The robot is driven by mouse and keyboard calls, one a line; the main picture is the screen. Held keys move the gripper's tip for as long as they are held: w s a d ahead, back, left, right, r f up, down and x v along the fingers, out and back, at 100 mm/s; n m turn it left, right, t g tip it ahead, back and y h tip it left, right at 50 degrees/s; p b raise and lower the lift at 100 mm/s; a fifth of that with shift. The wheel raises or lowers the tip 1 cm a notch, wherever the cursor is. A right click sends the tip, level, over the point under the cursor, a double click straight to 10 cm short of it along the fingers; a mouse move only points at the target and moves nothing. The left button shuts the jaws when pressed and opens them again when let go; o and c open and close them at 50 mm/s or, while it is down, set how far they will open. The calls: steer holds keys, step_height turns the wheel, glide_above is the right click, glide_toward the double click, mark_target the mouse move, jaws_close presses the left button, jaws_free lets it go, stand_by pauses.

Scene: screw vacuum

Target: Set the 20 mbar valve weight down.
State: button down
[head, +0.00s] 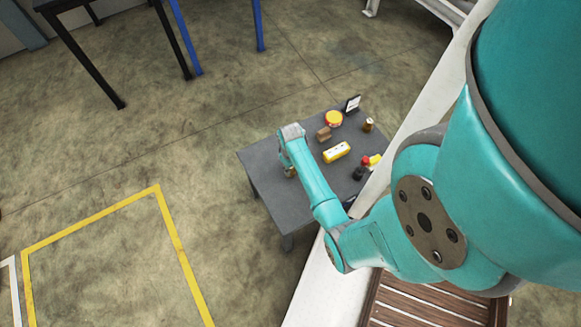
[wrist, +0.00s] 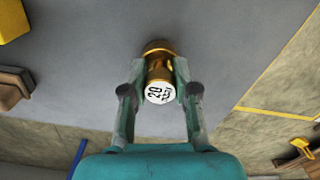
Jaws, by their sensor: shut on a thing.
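The 20 mbar valve weight (wrist: 157,62) is a small brass cylinder with a white round label reading 20 on its end. It sits between the two fingers of my gripper (wrist: 160,88), which is shut on it in the wrist view. The grey table top (wrist: 110,60) is behind the weight; I cannot tell whether the weight touches it. In the head view my gripper is at the left part of the grey table (head: 262,165), and the weight (head: 290,172) shows only as a small brass patch beneath my wrist.
The table's left front area is clear.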

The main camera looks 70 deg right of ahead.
steer(key=shift+f, duration=0.15)
steer(key=c, duration=0.9)
jaws_free()
step_height(320, 180, up, 12)
steer(key=s+a+n+t+h, duration=0.1)
steer(key=s+a+t, duration=0.2)
steer(key=a, duration=0.7)
steer(key=s+a+n+t+h, duration=0.1)
steer(key=s+a+t+h, duration=0.15)
steer(key=a, duration=0.75)
steer(key=s+a+r+t+y, duration=0.1)
steer(key=s+a+r+t, duration=0.2)
steer(key=r, duration=0.5)
steer(key=s+a+r+n+t+y, duration=0.1)
steer(key=s+a+r+t, duration=0.2)
steer(key=r, duration=0.6)
steer(key=s+a+r+n+t+y, duration=0.1)
steer(key=s+a+r+t, duration=0.2)
steer(key=r, duration=0.6)
steer(key=shift+s+a+r+y, duration=0.1)
steer(key=shift+s+a+y, duration=0.05)
steer(key=shift+s+a, duration=0.5)
steer(key=shift+s+a+r+y, duration=0.1)
steer(key=shift+s+a, duration=0.35)
steer(key=shift+s, duration=0.4)
